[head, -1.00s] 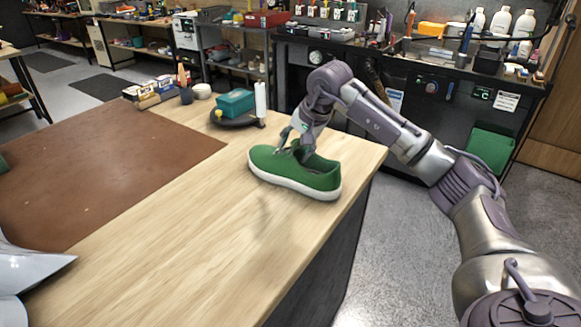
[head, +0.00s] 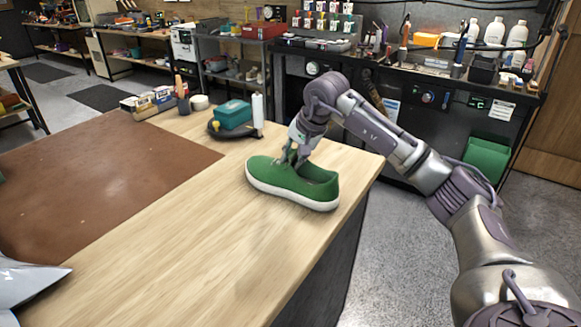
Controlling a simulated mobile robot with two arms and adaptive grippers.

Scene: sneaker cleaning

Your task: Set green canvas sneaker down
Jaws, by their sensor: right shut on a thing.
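The green canvas sneaker (head: 280,180) with a white sole is upright near the right edge of the wooden table (head: 190,235), its toe to the left. My right gripper (head: 294,160) comes down from above and is shut on the sneaker at the front of its opening. The fingertips are partly hidden by the shoe. The sole looks at or very close to the table top; I cannot tell if it touches fully. My left gripper is not in view.
A brown mat (head: 90,180) covers the table's left part. A teal box (head: 233,115), a white bottle (head: 257,110) and small boxes (head: 150,102) stand at the back. A grey-white object (head: 28,282) is at lower left. The table's front middle is clear.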

